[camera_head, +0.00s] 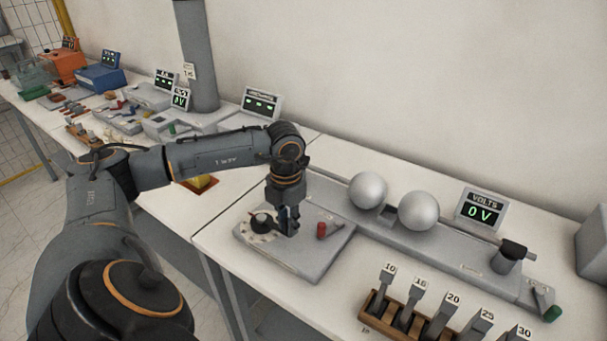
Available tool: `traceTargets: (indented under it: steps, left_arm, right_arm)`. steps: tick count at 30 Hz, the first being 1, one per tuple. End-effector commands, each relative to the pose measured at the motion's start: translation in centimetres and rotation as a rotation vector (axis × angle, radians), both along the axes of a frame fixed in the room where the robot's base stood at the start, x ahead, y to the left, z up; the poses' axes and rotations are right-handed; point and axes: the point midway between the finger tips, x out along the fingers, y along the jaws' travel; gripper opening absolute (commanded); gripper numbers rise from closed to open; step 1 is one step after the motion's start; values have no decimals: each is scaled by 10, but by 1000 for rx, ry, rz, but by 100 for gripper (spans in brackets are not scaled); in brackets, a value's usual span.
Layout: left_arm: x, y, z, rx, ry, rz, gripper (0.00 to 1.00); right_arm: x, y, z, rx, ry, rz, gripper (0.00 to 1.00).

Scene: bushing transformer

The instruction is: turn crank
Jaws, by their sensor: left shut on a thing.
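My left gripper (289,222) points down over a light grey control panel (300,258) on the white bench. Its fingers are shut beside a black dial knob (261,222), apparently on its handle; the fingers hide the grip itself. A red handle (321,230) stands on the same panel, just right of the fingers and apart from them. A small crank-like part with a green knob (551,313) is at the right end of the grey sphere-gap base (440,248). My right gripper is not in view.
Two grey spheres (368,190) (418,210) and a display reading 0 V (479,211) stand behind the panel. A wooden rack (402,318) holds several numbered pieces at the front right. More instruments line the far left bench, beside a grey column (197,60).

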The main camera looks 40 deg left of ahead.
Motion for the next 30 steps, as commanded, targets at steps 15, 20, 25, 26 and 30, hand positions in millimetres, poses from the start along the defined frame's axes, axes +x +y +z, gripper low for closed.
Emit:
traceTargets:
  steps: [15, 20, 25, 26, 30]
  left_arm:
    - [-22, -1, -1, -2, 2, -127, 0]
    - [-24, -1, -1, -3, 4, -125, 0]
    - [-24, -1, -1, -3, 5, -125, 0]
    - [-24, -1, -1, -3, 6, -125, 0]
    - [-24, -1, -1, -2, 6, -124, 0]
  right_arm:
    - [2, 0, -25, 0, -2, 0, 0]
    - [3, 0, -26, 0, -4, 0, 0]
    - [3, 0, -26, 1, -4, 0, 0]
    - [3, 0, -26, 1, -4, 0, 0]
    - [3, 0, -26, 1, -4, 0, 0]
